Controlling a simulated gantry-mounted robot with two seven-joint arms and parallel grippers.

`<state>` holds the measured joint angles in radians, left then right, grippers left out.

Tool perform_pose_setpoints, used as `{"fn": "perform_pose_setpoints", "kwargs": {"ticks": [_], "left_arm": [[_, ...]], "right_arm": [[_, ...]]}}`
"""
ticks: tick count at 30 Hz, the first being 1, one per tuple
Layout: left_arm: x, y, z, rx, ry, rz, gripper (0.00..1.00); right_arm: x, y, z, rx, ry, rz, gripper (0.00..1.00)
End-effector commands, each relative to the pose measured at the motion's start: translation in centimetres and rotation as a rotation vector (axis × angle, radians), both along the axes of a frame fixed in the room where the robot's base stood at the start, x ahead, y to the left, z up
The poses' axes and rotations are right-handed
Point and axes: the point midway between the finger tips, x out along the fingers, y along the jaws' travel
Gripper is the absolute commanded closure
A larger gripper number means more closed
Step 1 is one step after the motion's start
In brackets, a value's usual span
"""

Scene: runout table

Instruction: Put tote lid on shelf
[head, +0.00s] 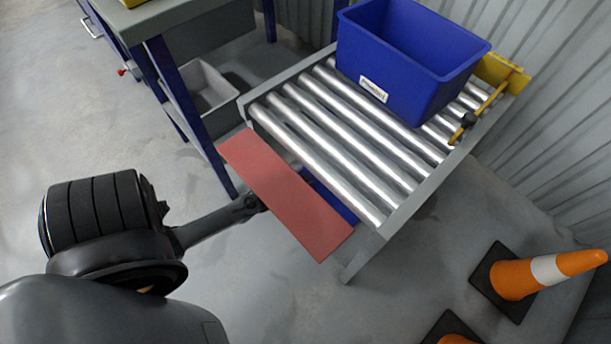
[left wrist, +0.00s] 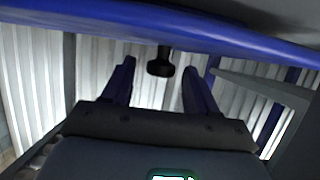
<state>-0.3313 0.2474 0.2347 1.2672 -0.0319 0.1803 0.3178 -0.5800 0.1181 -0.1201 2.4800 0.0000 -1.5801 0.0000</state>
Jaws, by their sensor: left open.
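A flat red board (head: 285,192) lies slantwise along the front end of the roller table. A blue piece (head: 332,196) shows between the board and the rollers, mostly hidden; it may be the tote lid, but I cannot tell. A wide blue surface (left wrist: 170,27) spans the top of that view. My right gripper is not in view.
A blue tote (head: 400,65) with a white label stands on the rollers (head: 330,140). Orange cones (head: 518,280) stand at lower right. Floor is clear at left.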

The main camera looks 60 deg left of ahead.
Motion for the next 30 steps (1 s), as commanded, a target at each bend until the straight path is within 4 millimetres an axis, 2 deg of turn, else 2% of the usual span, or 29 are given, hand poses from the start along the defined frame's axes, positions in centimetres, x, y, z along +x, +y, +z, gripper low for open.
{"fn": "perform_pose_setpoints", "kwargs": {"ticks": [1,6,15,21,30], "left_arm": [[-0.9,-0.2,0.8,-0.001,0.003,0.001,0.42],[-3.7,-0.9,2.1,0.0,0.003,0.001,0.42],[-7.8,-1.9,3.6,0.0,0.002,0.002,0.42],[-8.9,-2.2,3.9,0.0,0.0,0.001,0.42],[-9.0,-2.2,3.9,0.001,-0.001,0.001,0.42]], "right_arm": [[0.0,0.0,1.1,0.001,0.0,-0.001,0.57],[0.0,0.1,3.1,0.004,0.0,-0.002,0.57],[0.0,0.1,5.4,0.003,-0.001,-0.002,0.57],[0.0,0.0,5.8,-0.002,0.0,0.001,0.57],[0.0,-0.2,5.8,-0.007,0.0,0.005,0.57]]}}
